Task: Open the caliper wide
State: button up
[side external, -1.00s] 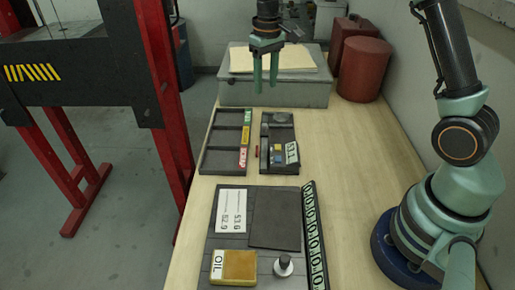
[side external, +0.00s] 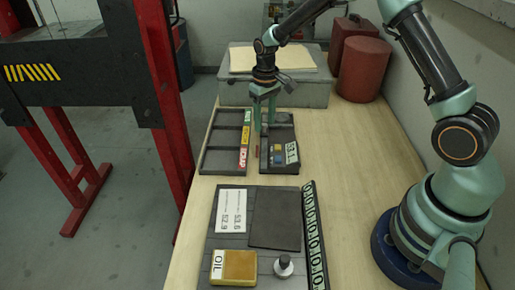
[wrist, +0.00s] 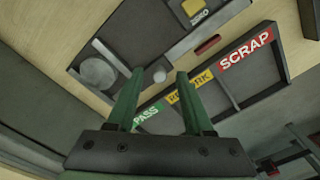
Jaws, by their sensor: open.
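My gripper (side external: 264,122) is open, pointing down at the far end of a dark instrument tray (side external: 281,167). In the wrist view my gripper (wrist: 160,76) has its green fingers spread, with nothing held between them. Grey metal parts (wrist: 112,58), a slim bar and a round disc, lie on this tray beyond the left fingertip. They may be the caliper, but I cannot make out its jaws. In the side view my fingers partly hide the tray's far end.
A sorting tray marked PASS, REWORK and SCRAP (side external: 222,148) stands left of the instrument tray. A small red piece (wrist: 207,45) lies between them. In front are a dark board (side external: 275,220), an OIL box (side external: 234,267) and a knob (side external: 284,265). A grey case (side external: 300,97) stands behind.

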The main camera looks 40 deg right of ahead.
jog(key=shift+f, duration=0.1)
grip_shut()
dwell(1.4)
